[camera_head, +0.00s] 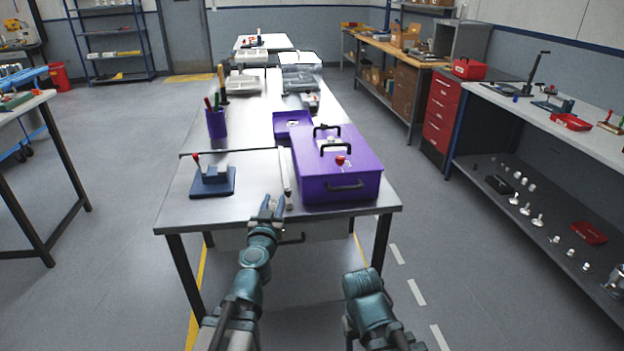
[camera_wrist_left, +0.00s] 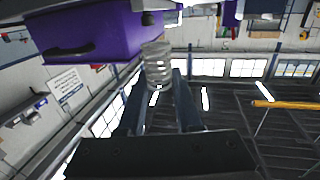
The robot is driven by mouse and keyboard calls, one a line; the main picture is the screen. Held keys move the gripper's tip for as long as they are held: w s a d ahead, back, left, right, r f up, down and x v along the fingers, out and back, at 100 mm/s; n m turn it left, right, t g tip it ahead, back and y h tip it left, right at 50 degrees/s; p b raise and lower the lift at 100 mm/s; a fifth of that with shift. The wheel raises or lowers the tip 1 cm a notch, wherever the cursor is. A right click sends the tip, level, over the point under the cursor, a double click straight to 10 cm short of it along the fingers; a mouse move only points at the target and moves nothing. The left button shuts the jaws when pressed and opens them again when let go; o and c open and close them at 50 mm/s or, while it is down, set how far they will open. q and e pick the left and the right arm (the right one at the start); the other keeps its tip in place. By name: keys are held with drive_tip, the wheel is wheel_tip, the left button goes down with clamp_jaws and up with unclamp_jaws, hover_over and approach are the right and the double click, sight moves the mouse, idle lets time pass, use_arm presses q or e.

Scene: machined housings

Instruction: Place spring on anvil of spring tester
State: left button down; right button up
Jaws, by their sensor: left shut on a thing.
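A metal coil spring (camera_wrist_left: 157,65) shows in the left wrist view between the fingertips of my left gripper (camera_wrist_left: 160,88), which is shut on it. In the head view my left gripper (camera_head: 271,206) is at the front edge of the steel table; the spring is too small there to make out. A blue-based device (camera_head: 212,180) with a grey block and a red-tipped lever stands on the table, left of the gripper and farther back. I cannot tell for sure whether it is the spring tester, and no anvil is clear. My right gripper is not in view.
A purple box (camera_head: 340,185) with black handles and a red knob stands right of my left gripper. A purple cup of tools (camera_head: 216,124) and a small purple bin (camera_head: 292,124) stand farther back.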

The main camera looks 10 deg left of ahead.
use_arm(q)
drive_tip(key=w+a, duration=0.1)
drive_tip(key=w, duration=0.4)
drive_tip(key=w+a+f+b, duration=0.1)
drive_tip(key=w+a, duration=0.1)
drive_tip(key=w, duration=0.3)
drive_tip(key=w+a, duration=0.1)
drive_tip(key=w, duration=0.4)
drive_tip(key=shift+w+a+f, duration=0.15)
drive_tip(key=shift+w+f, duration=0.1)
drive_tip(key=shift+f, duration=0.05)
drive_tip(key=shift+s+f+b, duration=0.1)
drive_tip(key=shift+b, duration=0.25)
wheel_tip(320, 180, down, 3)
drive_tip(key=b, duration=0.3)
drive_tip(key=shift+f, duration=0.1)
drive_tip(key=shift+f+b, duration=0.25)
drive_tip(key=shift+b, duration=0.1)
drive_tip(key=c, duration=0.9)
unclamp_jaws()
drive_tip(key=shift+r, duration=0.1)
drive_tip(key=shift+o, duration=0.2)
drive_tip(key=shift+r, duration=0.15)
